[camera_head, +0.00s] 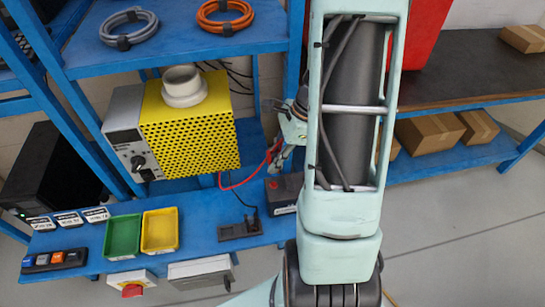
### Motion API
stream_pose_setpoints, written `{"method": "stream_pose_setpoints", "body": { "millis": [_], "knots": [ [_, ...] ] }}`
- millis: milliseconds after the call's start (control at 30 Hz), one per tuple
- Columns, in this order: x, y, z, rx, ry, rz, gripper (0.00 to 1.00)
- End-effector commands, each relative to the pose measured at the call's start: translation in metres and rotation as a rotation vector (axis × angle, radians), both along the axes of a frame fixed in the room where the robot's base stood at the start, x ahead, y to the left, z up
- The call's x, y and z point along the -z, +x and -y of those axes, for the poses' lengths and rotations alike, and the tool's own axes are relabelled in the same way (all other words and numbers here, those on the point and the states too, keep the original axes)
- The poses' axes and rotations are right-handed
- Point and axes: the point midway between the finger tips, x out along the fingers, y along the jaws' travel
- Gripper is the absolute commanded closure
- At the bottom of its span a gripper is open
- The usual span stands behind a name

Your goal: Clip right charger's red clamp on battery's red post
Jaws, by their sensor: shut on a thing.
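My gripper (280,148) shows left of my arm, partly hidden by it, beside the yellow box. It is shut on the red clamp (274,153), which is small and partly covered. A red cable (238,184) runs from the clamp down and left toward the yellow box. The dark battery (282,190) stands on the blue bench below my gripper, its right part hidden behind my arm. The clamp appears above the battery; I cannot make out the red post or any contact. I cannot tell for sure which unit is the right charger.
The yellow perforated box (190,130) with a grey knobbed panel stands left of my gripper. A black holder (239,229) with a black cable lies near the battery. Green (122,236) and yellow (160,231) trays stand farther left. A blue shelf (180,50) carries coiled cables above.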

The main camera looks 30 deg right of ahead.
Motion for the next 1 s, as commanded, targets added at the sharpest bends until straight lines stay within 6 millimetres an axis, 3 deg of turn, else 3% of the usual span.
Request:
{"method": "stream_pose_setpoints", "body": {
  "millis": [333, 800, 1000],
  "knots": [
    [0.008, 0.000, 0.000, -0.004, 0.000, -0.001, 1.00],
    [0.051, 0.000, 0.000, -0.004, 0.000, -0.001, 1.00],
    [0.058, 0.000, 0.000, -0.004, 0.000, 0.000, 1.00]
  ]
}}
